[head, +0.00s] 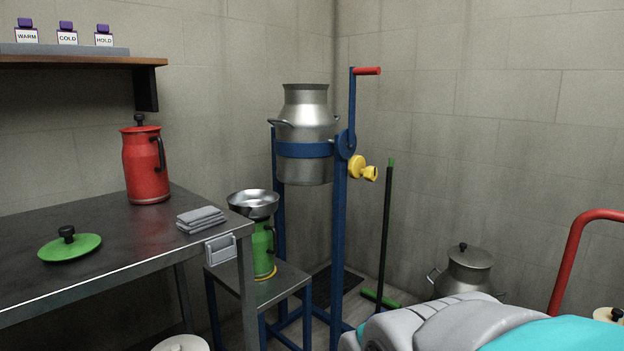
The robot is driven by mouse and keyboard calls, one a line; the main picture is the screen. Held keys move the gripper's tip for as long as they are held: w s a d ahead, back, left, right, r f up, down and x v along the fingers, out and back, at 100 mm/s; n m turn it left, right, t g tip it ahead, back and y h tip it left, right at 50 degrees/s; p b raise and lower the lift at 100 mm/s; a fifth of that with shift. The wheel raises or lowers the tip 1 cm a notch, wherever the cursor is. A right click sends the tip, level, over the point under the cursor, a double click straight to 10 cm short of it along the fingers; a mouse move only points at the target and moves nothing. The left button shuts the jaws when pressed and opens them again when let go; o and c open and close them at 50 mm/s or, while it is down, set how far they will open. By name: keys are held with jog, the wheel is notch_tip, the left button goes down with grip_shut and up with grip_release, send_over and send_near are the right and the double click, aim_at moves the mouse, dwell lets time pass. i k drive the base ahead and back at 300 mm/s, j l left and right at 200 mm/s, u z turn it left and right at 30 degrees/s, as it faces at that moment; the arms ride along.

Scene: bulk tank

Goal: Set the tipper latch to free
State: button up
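The tipper (340,235) is a blue frame at the middle of the head view. A steel milk churn (306,130) sits upright in its blue band. A crank with a red grip (367,71) rises from the pivot on the frame's right side. Below the pivot is a yellow knob-like part (362,169), which looks like the latch; I cannot read its setting. My arm, grey and teal, fills the lower right. My gripper's fingers do not show. The arm is apart from the yellow part in the picture.
A steel table (120,240) at left holds a red can (146,165), a green lid (70,246) and grey cloths (201,218). A green can with a steel funnel (253,204) stands on a small stand (285,281). A broom (385,235) leans right of the tipper, near a lidded churn (467,270).

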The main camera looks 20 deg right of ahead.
aim_at(371, 174)
jog(key=i+z, duration=0.75)
jog(key=i, duration=0.15)
